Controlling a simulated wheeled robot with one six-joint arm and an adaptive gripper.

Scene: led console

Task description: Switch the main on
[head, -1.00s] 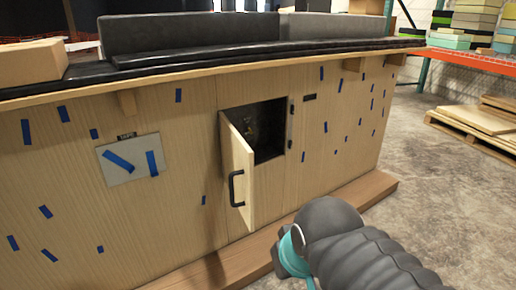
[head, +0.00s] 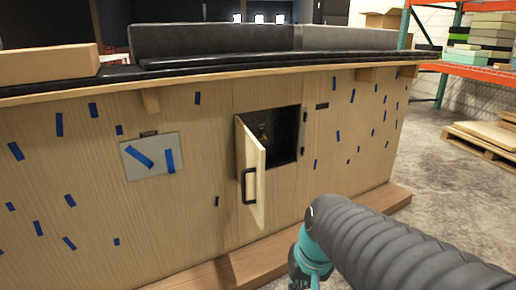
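A small wooden door (head: 252,172) with a black handle (head: 249,186) stands open in the front of the wooden console (head: 190,215). Behind it is a dark recess (head: 284,136); a faint yellowish mark shows inside, but the main switch cannot be made out. My arm, with a dark ribbed sleeve and teal parts, comes in from the lower right. The dark end of my gripper (head: 303,279) shows only in part at the bottom edge, in front of the console and below right of the door. Its fingers are cut off, so its opening is hidden.
A wooden step (head: 240,262) runs along the console's foot. A grey plate (head: 150,157) with blue tape is on the panel at left. Pallets (head: 485,140) and an orange-beamed shelf (head: 475,72) stand at right. Concrete floor (head: 435,200) is free between.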

